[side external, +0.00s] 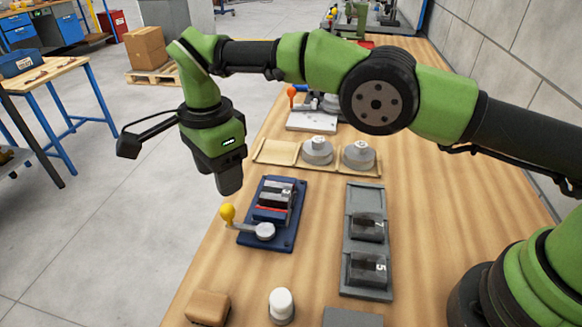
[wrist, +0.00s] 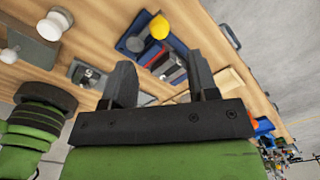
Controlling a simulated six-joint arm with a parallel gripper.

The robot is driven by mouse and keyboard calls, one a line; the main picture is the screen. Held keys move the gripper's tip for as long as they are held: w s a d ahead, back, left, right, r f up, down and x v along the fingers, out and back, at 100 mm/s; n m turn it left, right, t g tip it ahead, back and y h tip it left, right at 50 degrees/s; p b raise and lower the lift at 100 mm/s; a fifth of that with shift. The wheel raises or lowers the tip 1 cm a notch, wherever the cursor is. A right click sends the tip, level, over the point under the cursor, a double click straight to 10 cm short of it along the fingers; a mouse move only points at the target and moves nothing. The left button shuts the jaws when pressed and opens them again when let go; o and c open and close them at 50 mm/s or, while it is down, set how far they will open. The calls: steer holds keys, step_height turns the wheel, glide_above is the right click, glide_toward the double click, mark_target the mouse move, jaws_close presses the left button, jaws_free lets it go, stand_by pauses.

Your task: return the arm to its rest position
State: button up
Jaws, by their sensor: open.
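My green arm reaches across from the right in the side external view. My gripper (side external: 229,182) hangs over the left edge of the wooden table, above and left of the blue clamp fixture (side external: 290,238). In the wrist view the two dark fingers of my gripper (wrist: 161,75) stand wide apart with nothing between them. The fixture (wrist: 183,45) shows beyond the fingers, with its yellow lever knob (wrist: 159,27). No held object shows in either view.
A grey tray (side external: 352,200) holds dark blocks marked 7 and 5. A wooden tray (side external: 281,153) holds two grey round pieces. An orange-knobbed device (side external: 311,121) stands behind. A wooden block (side external: 208,307) and white knob (side external: 281,303) are in front. A wall (side external: 510,45) runs along the right.

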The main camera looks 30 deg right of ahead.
steer(key=s+d+r+n+t+y, duration=0.1)
steer(key=s+d+r+n+t, duration=0.15)
steer(key=d+r, duration=0.6)
steer(key=s+d+r+n+t+y, duration=0.1)
steer(key=s+d+r+n, duration=0.4)
steer(key=r, duration=0.7)
steer(key=s+d+f+n+t, duration=0.1)
steer(key=s+d, duration=0.3)
steer(key=s, duration=0.4)
steer(key=s+d+f+n+t, duration=0.1)
steer(key=s+d+n, duration=0.3)
steer(key=s, duration=0.4)
steer(key=shift+s+d+t, duration=0.35)
steer(key=shift+s+t, duration=0.05)
steer(key=shift+t, duration=0.45)
